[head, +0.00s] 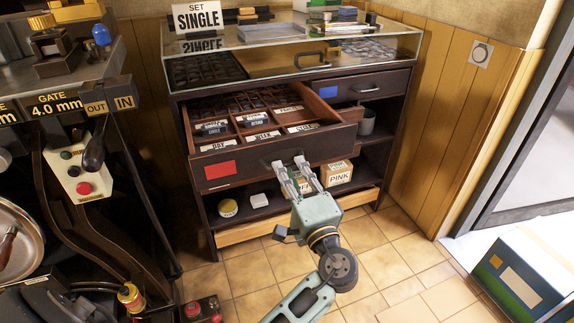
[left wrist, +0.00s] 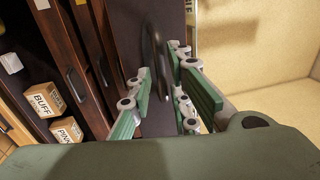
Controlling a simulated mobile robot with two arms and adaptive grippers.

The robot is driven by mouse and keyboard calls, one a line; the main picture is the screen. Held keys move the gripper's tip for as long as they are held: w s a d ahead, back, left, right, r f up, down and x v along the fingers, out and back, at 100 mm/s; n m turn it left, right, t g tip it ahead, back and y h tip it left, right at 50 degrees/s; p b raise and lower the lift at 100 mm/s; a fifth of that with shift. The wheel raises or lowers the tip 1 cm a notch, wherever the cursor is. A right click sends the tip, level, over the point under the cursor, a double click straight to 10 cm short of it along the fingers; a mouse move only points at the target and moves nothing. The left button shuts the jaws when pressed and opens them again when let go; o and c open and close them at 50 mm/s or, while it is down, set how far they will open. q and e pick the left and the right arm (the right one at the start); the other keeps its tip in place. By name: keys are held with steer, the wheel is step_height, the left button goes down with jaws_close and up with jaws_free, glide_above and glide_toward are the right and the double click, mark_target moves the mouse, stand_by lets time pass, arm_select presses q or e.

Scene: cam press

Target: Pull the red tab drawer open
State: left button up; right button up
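The red tab drawer (head: 262,151) is pulled well out of the dark cabinet, and its compartments with labelled blocks show from above. The red tab (head: 220,169) is on the left of its front. My left gripper (head: 289,161) is at the middle of that front, its two fingers apart. In the left wrist view, the dark curved drawer handle (left wrist: 152,50) shows between and just beyond the open fingers (left wrist: 160,75). I cannot tell whether a finger touches it. My right gripper is not in view.
A shut drawer with a blue tab (head: 329,92) is to the right. A glass case (head: 290,58) tops the cabinet (head: 390,130). A shelf below holds small boxes, including PINK (head: 339,178). A press (head: 70,130) stands at left; a box (head: 520,275) lies at right.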

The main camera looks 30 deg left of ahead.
arm_select(q)
steer(key=v, duration=0.9)
